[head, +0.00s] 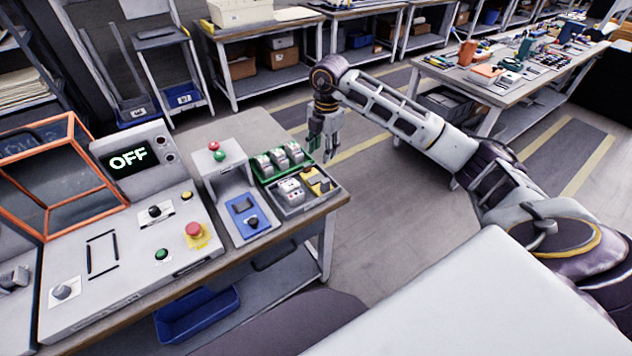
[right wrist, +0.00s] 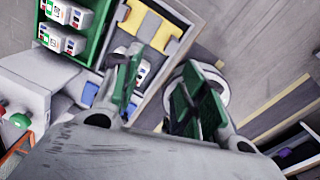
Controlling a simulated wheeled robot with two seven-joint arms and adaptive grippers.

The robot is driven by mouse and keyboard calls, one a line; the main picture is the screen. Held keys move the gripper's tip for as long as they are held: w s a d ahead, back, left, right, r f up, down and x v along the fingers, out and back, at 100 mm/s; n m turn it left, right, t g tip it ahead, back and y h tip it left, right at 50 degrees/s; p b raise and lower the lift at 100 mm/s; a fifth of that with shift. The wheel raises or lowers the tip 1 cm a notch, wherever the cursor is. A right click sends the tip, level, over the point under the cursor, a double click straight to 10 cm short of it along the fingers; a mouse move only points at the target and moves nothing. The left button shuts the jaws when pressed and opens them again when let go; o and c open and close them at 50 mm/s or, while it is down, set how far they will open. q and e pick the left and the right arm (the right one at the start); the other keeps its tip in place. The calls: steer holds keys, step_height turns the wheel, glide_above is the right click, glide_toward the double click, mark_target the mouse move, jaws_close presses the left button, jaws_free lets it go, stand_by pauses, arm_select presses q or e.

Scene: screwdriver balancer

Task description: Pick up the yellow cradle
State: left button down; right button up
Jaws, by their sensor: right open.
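The yellow cradle (head: 317,181) lies in the right part of a grey tray (head: 305,206) near the bench's right edge. In the right wrist view the yellow cradle (right wrist: 158,20) shows at the top, beyond the fingertips, in its compartment. My right gripper (head: 325,147) hangs above and behind the tray in the head view, pointing down. In the right wrist view my right gripper (right wrist: 163,92) is open, with its green-padded fingers apart and nothing between them. It does not touch the cradle. My left gripper is not in view.
A green tray (head: 258,180) with several white-and-green blocks adjoins the grey tray, which also holds white devices (head: 289,190). A blue panel unit (head: 243,213) and a grey control box (head: 217,170) with red and green buttons stand to the left. Open floor lies to the right.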

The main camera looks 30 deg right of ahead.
steer(key=s+m, duration=0.1)
steer(key=m, duration=0.2)
glide_above(326, 180)
steer(key=shift+g, duration=0.3)
step_height(326, 180, down, 8)
steer(key=shift+a+r, duration=0.1)
steer(key=shift+f, duration=0.5)
steer(key=shift+f+p, duration=0.3)
steer(key=shift+f, duration=0.05)
step_height(326, 180, down, 4)
steer(key=shift+r+p, duration=0.25)
steer(key=shift+p, duration=0.05)
steer(key=shift+f, duration=0.5)
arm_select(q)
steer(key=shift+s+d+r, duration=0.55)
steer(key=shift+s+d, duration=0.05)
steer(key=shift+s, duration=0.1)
